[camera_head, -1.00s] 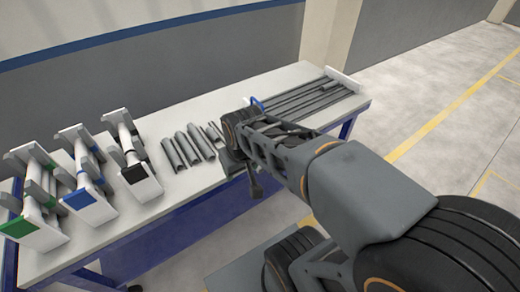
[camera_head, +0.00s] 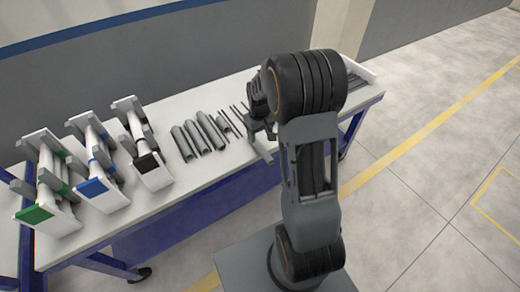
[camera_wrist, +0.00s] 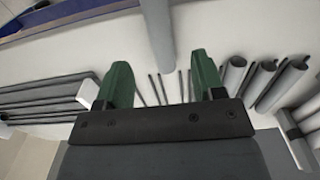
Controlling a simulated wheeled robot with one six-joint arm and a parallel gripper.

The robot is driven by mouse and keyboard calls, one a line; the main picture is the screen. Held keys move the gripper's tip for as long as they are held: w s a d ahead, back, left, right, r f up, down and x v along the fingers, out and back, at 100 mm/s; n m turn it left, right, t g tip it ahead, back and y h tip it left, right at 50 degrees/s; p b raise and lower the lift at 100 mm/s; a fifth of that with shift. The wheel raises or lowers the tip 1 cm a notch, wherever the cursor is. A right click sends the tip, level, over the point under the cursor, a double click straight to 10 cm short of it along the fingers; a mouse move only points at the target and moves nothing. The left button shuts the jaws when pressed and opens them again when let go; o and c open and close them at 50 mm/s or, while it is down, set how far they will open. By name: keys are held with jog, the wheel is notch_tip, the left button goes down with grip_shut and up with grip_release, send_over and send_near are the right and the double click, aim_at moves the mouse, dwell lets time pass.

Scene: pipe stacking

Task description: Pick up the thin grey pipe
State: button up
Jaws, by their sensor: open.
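Several thin grey pipes (camera_head: 237,118) lie side by side on the white table, between the thicker pipes and my arm. In the wrist view thin pipes (camera_wrist: 154,89) show between and just beside my gripper's green fingers. My gripper (camera_wrist: 160,68) is open, with its fingers spread and no pipe clearly held. In the head view my gripper (camera_head: 262,145) is over the table near its front edge, just right of the thin pipes, and partly hidden by my arm. I cannot tell its height above the pipes.
Thicker grey pipes (camera_head: 198,133) lie left of the thin ones; they show at right in the wrist view (camera_wrist: 275,85). Three white racks with green (camera_head: 35,213), blue (camera_head: 92,187) and black (camera_head: 147,161) marks stand further left. Long grey pipes (camera_wrist: 40,100) lie on the other side.

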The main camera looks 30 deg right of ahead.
aim_at(261, 148)
notch_tip(261, 148, down, 3)
jog(key=shift+r, duration=0.1)
jog(key=shift+s+d+f, duration=0.1)
jog(key=shift+s+f, duration=0.05)
jog(key=shift+f, duration=1.25)
jog(key=shift+s+f, duration=0.15)
jog(key=shift+f, duration=1.2)
jog(key=c, duration=1)
